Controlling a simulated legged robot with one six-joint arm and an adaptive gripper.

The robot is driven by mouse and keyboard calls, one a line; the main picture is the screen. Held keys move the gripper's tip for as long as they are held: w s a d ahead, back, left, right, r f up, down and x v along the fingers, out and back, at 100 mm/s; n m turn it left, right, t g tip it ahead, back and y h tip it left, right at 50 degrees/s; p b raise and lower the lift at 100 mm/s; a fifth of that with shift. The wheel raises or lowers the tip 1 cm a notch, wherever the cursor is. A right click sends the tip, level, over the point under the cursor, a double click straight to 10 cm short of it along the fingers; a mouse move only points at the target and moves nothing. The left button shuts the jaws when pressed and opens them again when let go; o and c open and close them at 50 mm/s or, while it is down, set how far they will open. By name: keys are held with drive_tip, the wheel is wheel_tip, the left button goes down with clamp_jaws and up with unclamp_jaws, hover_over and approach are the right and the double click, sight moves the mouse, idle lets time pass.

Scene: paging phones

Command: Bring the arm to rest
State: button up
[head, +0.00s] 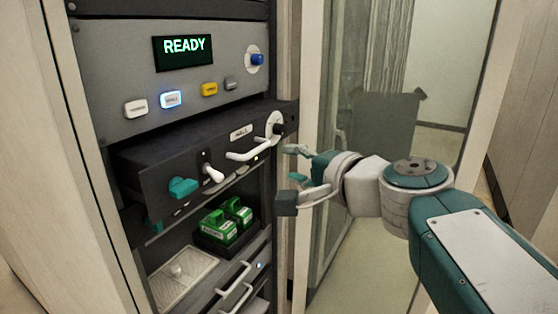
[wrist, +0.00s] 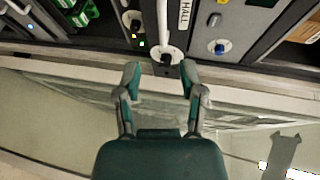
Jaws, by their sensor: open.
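My arm (head: 470,250) reaches in from the lower right in the head view. My gripper (head: 289,173) is open and empty, in front of the cabinet's right frame post and the glass panel. In the wrist view the gripper (wrist: 160,72) shows its two fingers apart, with nothing between them. A white lever handle (head: 252,150) on a dark drawer unit (head: 160,160) is to the left of the fingertips in the head view. In the wrist view the handle (wrist: 163,22) lies beyond the fingertips, near a HALL label. I cannot tell the exact gap to it.
The panel above has a READY screen (head: 184,50), several coloured buttons and a blue knob (head: 257,59). Green units (head: 226,221) sit on a shelf below, beside a light tray (head: 183,275). White pull handles (head: 234,285) stick out lower down. A glass panel (head: 350,130) stands behind the gripper.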

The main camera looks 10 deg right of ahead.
drive_tip(key=s+d+f+n+g+h, duration=0.2)
drive_tip(key=s+f+n, duration=0.4)
drive_tip(key=f, duration=0.5)
drive_tip(key=s+d+f+n+g+h, duration=0.1)
drive_tip(key=s+f+n+g+h, duration=0.4)
drive_tip(key=s+f, duration=0.4)
wheel_tip(320, 180, down, 2)
drive_tip(key=shift+d+f+n+g, duration=0.2)
drive_tip(key=shift+d+n+g, duration=0.2)
drive_tip(key=shift+g, duration=0.3)
idle(0.3)
